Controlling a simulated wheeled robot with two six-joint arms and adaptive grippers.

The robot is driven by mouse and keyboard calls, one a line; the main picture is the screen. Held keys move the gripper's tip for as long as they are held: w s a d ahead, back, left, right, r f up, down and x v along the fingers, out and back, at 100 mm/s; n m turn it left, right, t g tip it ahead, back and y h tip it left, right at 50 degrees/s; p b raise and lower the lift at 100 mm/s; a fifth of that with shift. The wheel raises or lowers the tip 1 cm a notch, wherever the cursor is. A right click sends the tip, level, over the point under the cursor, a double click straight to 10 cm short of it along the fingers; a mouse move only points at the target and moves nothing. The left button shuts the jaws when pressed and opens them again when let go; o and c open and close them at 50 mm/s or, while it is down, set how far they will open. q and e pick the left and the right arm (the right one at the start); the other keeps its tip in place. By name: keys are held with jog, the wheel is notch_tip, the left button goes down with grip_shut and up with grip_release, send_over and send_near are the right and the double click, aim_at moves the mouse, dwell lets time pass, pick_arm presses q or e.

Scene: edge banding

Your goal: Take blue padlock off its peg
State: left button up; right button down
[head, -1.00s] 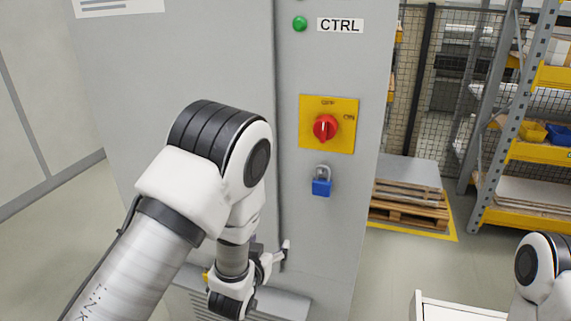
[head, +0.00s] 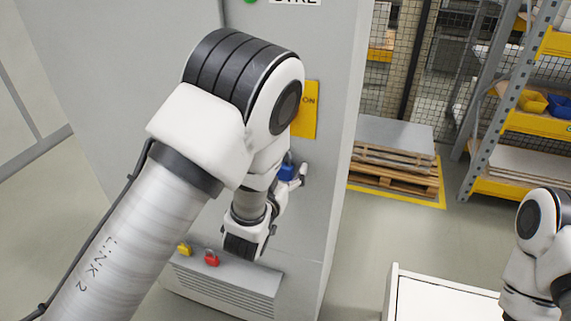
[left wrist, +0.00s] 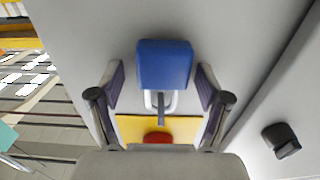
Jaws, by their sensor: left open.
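The blue padlock (head: 287,171) hangs on the front of the grey cabinet, partly hidden behind my left arm and gripper in the head view. In the left wrist view the blue padlock (left wrist: 165,65) shows whole, its metal shackle toward the yellow switch plate (left wrist: 185,128). My left gripper (left wrist: 160,70) is open, with one finger on each side of the padlock's body and a visible gap on both sides. My right gripper is out of view; only part of that arm shows at the right edge.
A yellow padlock (head: 185,249) and a red padlock (head: 211,258) sit on the vented ledge (head: 225,280) low on the cabinet. A red knob (left wrist: 158,138) is close to my left gripper. A white-topped surface (head: 440,300) stands at lower right. Pallets (head: 395,170) lie behind.

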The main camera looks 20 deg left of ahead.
pick_arm(q)
jog(key=shift+s+a+r, duration=0.2)
jog(key=shift+s+r, duration=0.05)
jog(key=shift+s, duration=0.35)
jog(key=shift+s+r, duration=0.1)
jog(key=shift+s, duration=0.05)
jog(key=c, duration=1.2)
jog(key=shift+w+d, duration=0.1)
jog(key=shift+w, duration=0.1)
jog(key=shift+c, duration=0.3)
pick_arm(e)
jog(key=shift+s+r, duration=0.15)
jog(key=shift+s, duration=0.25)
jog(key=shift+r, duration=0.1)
pick_arm(q)
jog(key=shift+r+p, duration=0.45)
jog(key=shift+r, duration=0.15)
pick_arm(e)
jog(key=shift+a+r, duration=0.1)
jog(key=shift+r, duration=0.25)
